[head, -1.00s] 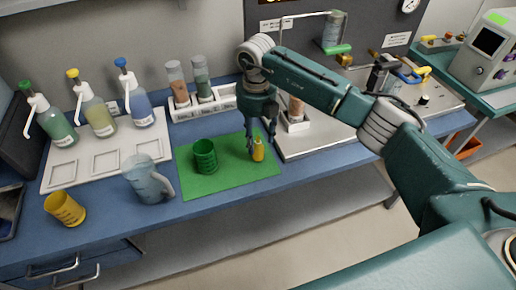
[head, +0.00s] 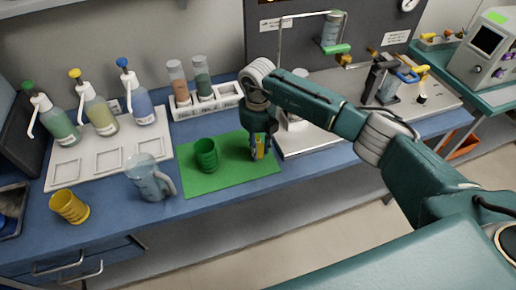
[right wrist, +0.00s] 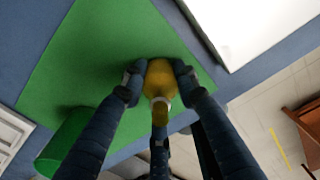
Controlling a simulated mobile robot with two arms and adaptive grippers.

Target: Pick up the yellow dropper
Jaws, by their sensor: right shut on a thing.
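The yellow dropper (head: 258,147) stands on the right part of the green mat (head: 215,180), mostly covered by my fingers in the head view. My right gripper (head: 259,150) reaches down from above and is shut on the dropper. In the right wrist view the yellow dropper (right wrist: 160,80) sits between the fingertips of my right gripper (right wrist: 159,80), one finger on each side. Whether its base touches the mat cannot be told for sure. My left gripper is not in view.
A green cup (head: 206,157) stands on the mat left of the dropper. A clear jug (head: 148,180) and a yellow cup (head: 68,208) stand farther left. Pump bottles (head: 97,108) stand on a white tray behind. A rack (head: 208,100) with tubes is behind the mat.

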